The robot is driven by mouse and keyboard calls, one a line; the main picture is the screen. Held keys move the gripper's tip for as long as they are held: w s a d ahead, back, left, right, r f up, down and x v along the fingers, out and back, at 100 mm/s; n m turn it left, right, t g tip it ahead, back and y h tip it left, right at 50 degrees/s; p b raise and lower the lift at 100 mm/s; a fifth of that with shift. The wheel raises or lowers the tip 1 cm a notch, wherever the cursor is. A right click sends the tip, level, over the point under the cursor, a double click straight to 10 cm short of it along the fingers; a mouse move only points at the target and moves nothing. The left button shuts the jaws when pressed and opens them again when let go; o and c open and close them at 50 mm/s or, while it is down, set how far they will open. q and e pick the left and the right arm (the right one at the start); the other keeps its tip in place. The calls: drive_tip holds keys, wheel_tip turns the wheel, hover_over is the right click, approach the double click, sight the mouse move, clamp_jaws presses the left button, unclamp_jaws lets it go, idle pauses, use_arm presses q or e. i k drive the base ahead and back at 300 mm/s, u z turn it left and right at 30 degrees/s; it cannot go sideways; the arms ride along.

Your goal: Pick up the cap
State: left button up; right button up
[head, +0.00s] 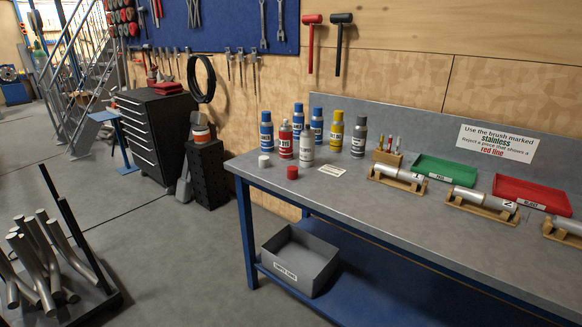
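Two loose caps stand on the grey workbench (330,199) near its left end. The white cap (264,161) is close to the left edge. The red cap (292,172) is to its right and nearer the front edge. Behind them are spray cans: a red can (285,143), a white can (306,148) and a blue can (266,132). The red can seems to have a bare nozzle on top. Both caps are in plain sight and touch no can. Neither of my grippers is in the head view.
More cans stand behind, including a yellow can (336,133) and a grey can (358,139). A small white card (332,170) lies right of the caps. Green (445,173) and red (532,194) trays and tubes on wooden cradles fill the right. A grey bin (300,260) sits below.

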sight(292, 172)
drive_tip(key=z, duration=0.15)
drive_tip(key=k, duration=0.4)
drive_tip(key=u, duration=1.2)
drive_tip(key=i, duration=1.3)
drive_tip(key=z, duration=0.5)
